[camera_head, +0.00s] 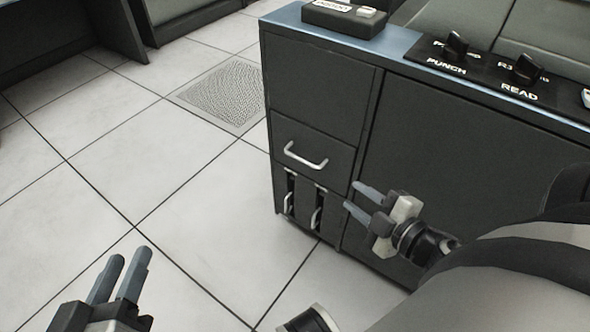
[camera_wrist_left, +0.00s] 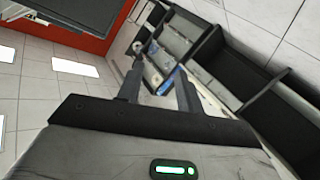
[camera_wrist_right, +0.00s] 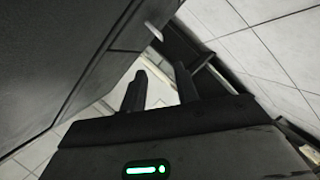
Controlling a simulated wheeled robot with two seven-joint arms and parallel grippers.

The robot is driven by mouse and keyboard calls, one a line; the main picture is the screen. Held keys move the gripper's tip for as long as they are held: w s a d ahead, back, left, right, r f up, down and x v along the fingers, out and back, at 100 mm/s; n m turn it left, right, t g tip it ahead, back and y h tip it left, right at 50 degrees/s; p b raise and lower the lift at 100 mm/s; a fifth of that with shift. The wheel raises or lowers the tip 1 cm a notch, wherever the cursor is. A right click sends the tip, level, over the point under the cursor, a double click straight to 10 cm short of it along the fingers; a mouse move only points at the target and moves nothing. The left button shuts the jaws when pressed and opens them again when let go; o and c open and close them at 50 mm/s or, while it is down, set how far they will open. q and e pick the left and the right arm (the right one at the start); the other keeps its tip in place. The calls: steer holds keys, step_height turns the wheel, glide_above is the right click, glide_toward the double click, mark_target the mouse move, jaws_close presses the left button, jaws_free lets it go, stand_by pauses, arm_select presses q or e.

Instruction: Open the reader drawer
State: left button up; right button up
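A dark cabinet (camera_head: 430,150) with PUNCH and READ knobs on top stands at the right of the head view. On its left part is a drawer front (camera_head: 330,158) with a pale bar handle (camera_head: 306,160); it looks flush with the cabinet. My right gripper (camera_head: 353,197) is open and empty, to the right of and below this handle, in front of the cabinet face. Its fingers also show apart in the right wrist view (camera_wrist_right: 161,72), with a pale bar beyond them. My left gripper (camera_head: 128,254) is open and empty over the floor at lower left, away from the cabinet.
Below the drawer are two narrow slots with upright handles (camera_head: 317,218). A small black box (camera_head: 344,18) sits on the cabinet's blue top. A floor grate (camera_head: 225,93) lies left of the cabinet. The tiled floor (camera_head: 130,140) between is clear. Dark furniture (camera_head: 70,40) stands at upper left.

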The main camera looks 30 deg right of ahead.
mark_target(308, 164)
steer(key=b+x, duration=0.2)
steer(key=x, duration=1.3)
steer(key=shift+a+f, duration=0.1)
steer(key=shift+f, duration=0.05)
steer(key=shift+w+f, duration=0.15)
steer(key=shift+w, duration=0.45)
arm_select(q)
steer(key=shift+w+d+r+n+t+h, duration=0.25)
steer(key=shift+r+n+t+h, duration=0.05)
steer(key=shift+r+t+h, duration=0.15)
arm_select(e)
jaws_close()
